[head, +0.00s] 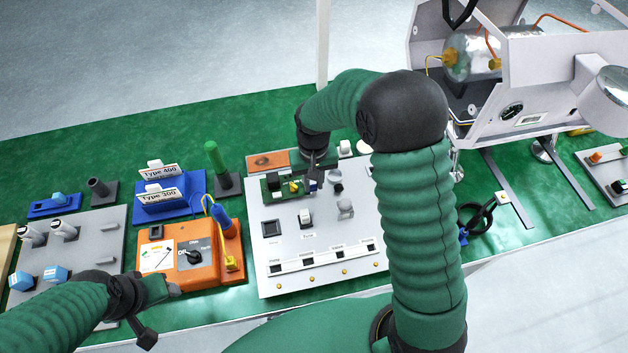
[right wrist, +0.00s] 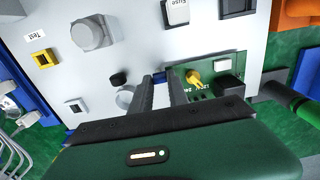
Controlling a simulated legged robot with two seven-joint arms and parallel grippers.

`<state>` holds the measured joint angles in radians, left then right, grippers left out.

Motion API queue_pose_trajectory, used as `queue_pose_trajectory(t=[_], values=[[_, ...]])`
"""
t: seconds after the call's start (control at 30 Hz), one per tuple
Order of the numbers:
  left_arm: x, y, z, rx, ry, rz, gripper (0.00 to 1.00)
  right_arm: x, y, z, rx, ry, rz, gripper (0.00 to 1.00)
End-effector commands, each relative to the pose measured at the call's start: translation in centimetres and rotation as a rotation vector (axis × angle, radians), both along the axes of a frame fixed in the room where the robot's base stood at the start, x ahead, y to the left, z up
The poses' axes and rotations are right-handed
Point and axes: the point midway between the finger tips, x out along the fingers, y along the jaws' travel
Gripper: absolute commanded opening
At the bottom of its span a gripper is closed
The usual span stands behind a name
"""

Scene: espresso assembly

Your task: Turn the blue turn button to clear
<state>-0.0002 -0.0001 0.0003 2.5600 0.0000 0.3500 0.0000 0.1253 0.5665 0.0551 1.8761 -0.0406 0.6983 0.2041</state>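A small blue part (right wrist: 163,76), which looks like the blue turn button, sits at the edge of the green circuit board (right wrist: 215,70) in the right wrist view. The tips of my right gripper (right wrist: 161,82) are on either side of it, with a narrow gap between the fingers. I cannot tell whether the fingers press on it. In the head view, my right gripper (head: 314,172) points down at the right end of the board (head: 273,186), and its fingers hide much of the button. My left gripper (head: 160,312) is open and empty at the lower left.
The board lies on a grey panel (head: 270,255) with switches and knobs. A yellow part (right wrist: 193,78) stands close beside the right finger. An orange box with a black knob (head: 193,257) is left of the panel. The espresso machine (head: 520,80) is at the back right.

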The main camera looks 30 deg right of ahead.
Motion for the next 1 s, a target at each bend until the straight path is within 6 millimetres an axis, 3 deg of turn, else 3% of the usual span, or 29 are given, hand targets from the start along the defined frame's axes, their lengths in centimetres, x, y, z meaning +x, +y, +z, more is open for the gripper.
queue_pose_trajectory(t=[0.07, 0.57, 1.0], values=[[0.0, 0.0, 0.0, 0.000, 0.000, 0.000, 0.57, -0.1, -0.2, 0.0, -0.004, 0.001, -0.002, 0.00], [0.0, 0.0, 0.6, 0.000, 0.000, 0.000, 0.57, -0.1, -0.2, 0.3, -0.003, 0.000, 0.046, 0.00], [0.0, 0.0, 3.5, 0.000, 0.000, 0.000, 0.57, -0.2, -0.3, 0.6, -0.002, -0.001, 0.368, 0.00]])
